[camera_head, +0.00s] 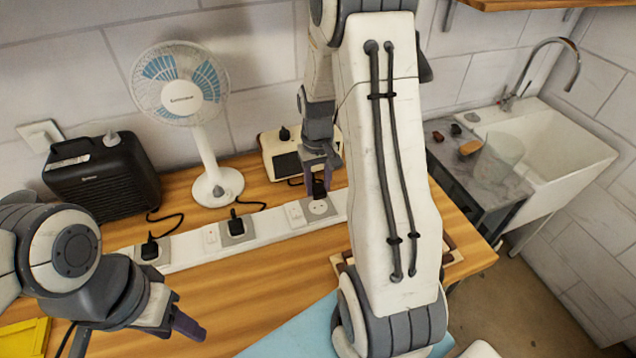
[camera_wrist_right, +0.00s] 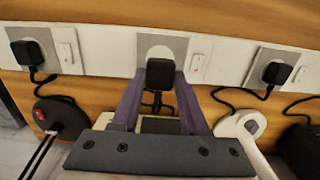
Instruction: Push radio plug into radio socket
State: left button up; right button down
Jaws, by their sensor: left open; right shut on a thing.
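My right gripper (camera_head: 320,170) is shut on a black plug, the radio plug by its place (camera_wrist_right: 160,74). In the right wrist view its purple fingers (camera_wrist_right: 160,95) grip the plug's sides. The plug lies over the lower part of a round socket on a grey plate (camera_wrist_right: 140,46). In the head view this socket (camera_head: 318,207) is on the white strip, just below the plug. I cannot tell whether the plug touches the socket. A cord runs back from it towards a cream device (camera_head: 270,148), perhaps the radio. My left gripper (camera_head: 175,318) is open and empty at the lower left.
The white strip (camera_head: 272,224) carries other black plugs (camera_head: 236,226) (camera_head: 150,250) with cords. A fan (camera_head: 205,150) and a black box (camera_head: 100,180) stand behind it. My right arm hides the strip's right end. A sink (camera_head: 560,160) is at right.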

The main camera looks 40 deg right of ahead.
aim_at(318, 187)
jog(key=shift+f, duration=0.15)
jog(key=shift+f+b, duration=1.1)
jog(key=shift+f, duration=0.4)
jog(key=shift+f, duration=0.1)
jog(key=shift+f, duration=0.1)
dwell(0.6)
jog(key=shift+f, duration=0.65)
dwell(0.9)
jog(key=shift+c, duration=1.7)
grip_release()
